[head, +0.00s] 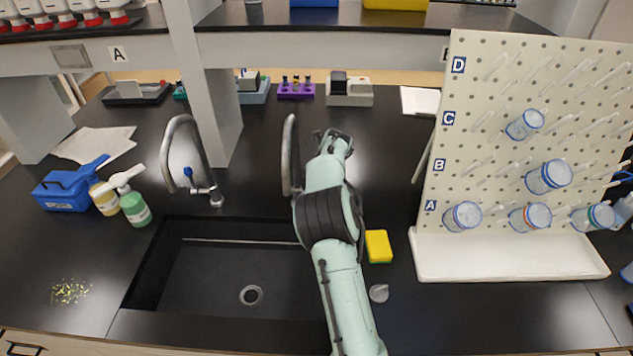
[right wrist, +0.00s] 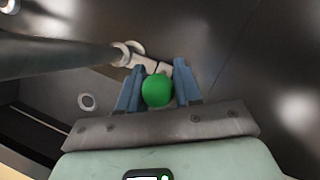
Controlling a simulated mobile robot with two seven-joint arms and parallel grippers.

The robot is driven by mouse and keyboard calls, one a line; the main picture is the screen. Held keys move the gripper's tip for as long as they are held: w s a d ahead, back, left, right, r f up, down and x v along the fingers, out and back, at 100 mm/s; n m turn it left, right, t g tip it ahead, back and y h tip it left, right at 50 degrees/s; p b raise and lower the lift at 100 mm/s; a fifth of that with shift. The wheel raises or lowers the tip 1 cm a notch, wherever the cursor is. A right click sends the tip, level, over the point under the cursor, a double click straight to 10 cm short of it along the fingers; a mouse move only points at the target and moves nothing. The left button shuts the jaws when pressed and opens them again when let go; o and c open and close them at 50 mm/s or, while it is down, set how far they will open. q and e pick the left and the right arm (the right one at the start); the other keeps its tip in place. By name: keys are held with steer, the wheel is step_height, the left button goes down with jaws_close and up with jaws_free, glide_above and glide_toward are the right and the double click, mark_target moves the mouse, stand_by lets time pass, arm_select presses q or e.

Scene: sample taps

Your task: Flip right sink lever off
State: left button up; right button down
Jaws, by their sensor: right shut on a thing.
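The right sink tap (head: 287,160) is a grey gooseneck behind the sink's right end; my right arm hides its base and lever in the head view. In the right wrist view, the right sink lever (right wrist: 157,90) ends in a round green knob. My right gripper (right wrist: 158,74) has its blue fingers on either side of this knob, shut on it. In the head view the right gripper (head: 335,137) is mostly hidden by its own arm. My left gripper is not in view.
The black sink (head: 215,275) lies in front. A left tap (head: 178,125) with a blue lever stands left of a post. A yellow sponge (head: 378,246) lies right of my arm, near a white pegboard (head: 480,90) with beakers. Spray bottles (head: 133,207) stand far left.

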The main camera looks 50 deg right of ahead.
steer(key=shift+d+f, duration=0.1)
steer(key=shift+d, duration=0.05)
stand_by(0.4)
steer(key=c, duration=0.8)
jaws_free()
steer(key=shift+c, duration=0.2)
steer(key=shift+r, duration=0.35)
steer(key=v, duration=1.3)
steer(key=shift+d, duration=0.3)
